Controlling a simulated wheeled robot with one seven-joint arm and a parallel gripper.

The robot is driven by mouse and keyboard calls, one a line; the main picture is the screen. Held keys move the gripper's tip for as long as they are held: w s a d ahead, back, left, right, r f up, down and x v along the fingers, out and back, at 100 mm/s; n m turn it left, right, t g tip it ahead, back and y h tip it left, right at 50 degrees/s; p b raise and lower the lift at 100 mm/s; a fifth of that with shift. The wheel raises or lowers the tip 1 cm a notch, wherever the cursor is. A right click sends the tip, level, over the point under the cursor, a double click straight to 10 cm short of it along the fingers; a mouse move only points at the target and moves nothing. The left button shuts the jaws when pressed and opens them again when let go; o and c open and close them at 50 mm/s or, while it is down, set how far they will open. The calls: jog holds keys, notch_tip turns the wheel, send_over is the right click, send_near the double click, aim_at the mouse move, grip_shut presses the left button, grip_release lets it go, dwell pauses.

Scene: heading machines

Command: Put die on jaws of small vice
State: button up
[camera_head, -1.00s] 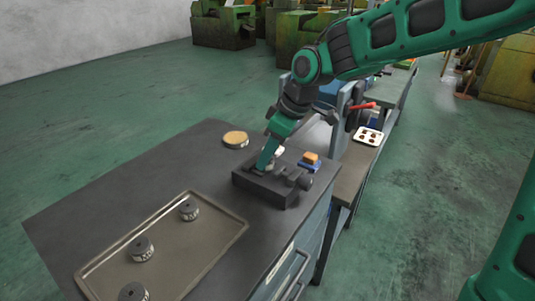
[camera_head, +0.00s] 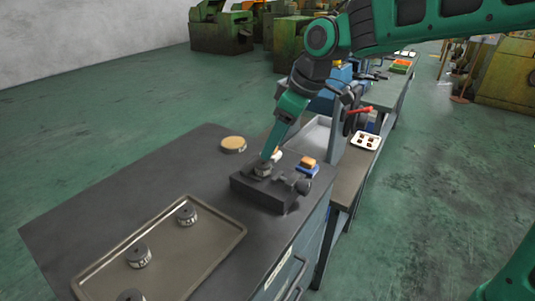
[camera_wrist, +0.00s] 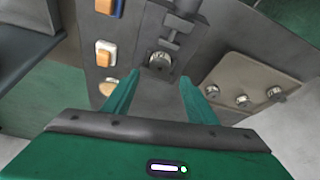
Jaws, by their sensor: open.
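A small round grey die (camera_head: 263,170) sits on top of the dark small vice (camera_head: 262,190), over its jaws. In the wrist view the die (camera_wrist: 159,61) lies flat on the vice, just beyond my fingertips. My gripper (camera_head: 268,154) is just above the die in the head view, and its fingers (camera_wrist: 159,77) are spread apart with nothing between them in the wrist view. I cannot tell from the head view how wide the gap above the die is.
A tray (camera_head: 192,240) with several similar dies lies on the bench to the left. A round brass-coloured tin (camera_head: 233,144) is behind the vice. An orange-and-blue block (camera_head: 308,164) stands right of it. The bench's middle is clear.

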jog(key=v, duration=0.5)
jog(key=shift+r, duration=0.15)
jog(key=shift+d, duration=0.1)
jog(key=s+d+f+m+h, duration=0.1)
jog(key=s+d+f+m, duration=0.15)
jog(key=d, duration=0.45)
jog(key=s+d+f+m+h, duration=0.1)
jog(key=s+d+f+m, duration=0.2)
jog(key=d, duration=0.4)
jog(key=s+d+f+m+h, duration=0.1)
jog(key=s+d+m, duration=0.25)
jog(key=d, duration=0.45)
jog(key=s+d+f+m+g, duration=0.1)
jog(key=s+d+f+m, duration=0.2)
jog(key=s+d+m, duration=0.2)
jog(key=s+d+f+m+g, duration=0.1)
jog(key=s+d+f+m, duration=0.3)
jog(key=s, duration=0.8)
jog(key=shift+s+d+m+h, duration=0.15)
jog(key=shift+d+m+h, duration=0.3)
jog(key=shift+d, duration=0.4)
jog(key=shift+f, duration=0.1)
